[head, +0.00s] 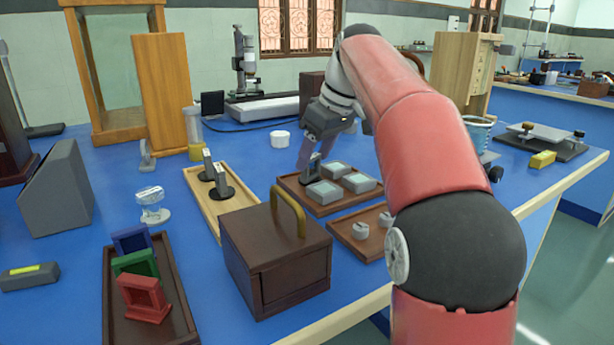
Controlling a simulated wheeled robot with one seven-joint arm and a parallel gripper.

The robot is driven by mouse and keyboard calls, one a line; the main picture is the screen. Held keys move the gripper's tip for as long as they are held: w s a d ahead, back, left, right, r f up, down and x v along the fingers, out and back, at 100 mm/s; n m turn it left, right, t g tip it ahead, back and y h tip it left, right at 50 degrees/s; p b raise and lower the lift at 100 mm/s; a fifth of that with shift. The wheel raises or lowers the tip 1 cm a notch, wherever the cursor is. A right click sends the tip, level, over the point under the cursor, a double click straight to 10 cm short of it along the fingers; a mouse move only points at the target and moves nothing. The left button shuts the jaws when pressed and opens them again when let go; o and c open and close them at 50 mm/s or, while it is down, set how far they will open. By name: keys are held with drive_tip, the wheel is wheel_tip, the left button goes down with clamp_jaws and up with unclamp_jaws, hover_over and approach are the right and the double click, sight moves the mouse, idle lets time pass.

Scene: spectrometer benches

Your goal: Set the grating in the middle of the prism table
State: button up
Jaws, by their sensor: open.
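My gripper (313,156) is open and points down over the back left of a brown tray (289,184). A small dark upright piece (312,170) stands on that tray at my fingertips. It may be the grating, but it is too small to be sure. I cannot tell whether the fingers touch it. Two similar dark upright pieces (219,182) stand on a pale wooden tray to the left.
A dark wooden box with a brass handle (275,258) stands in front. Coloured frames (136,264) stand in a tray at left. A glassy piece (151,204) stands nearby. Blue bench top is clear around it.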

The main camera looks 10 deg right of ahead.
sight(311, 170)
drive_tip(key=x, duration=0.4)
drive_tip(key=shift+w+b, duration=0.1)
drive_tip(key=shift+b, duration=0.25)
drive_tip(key=c, duration=0.8)
drive_tip(key=shift+c, duration=0.2)
drive_tip(key=shift+r, duration=0.15)
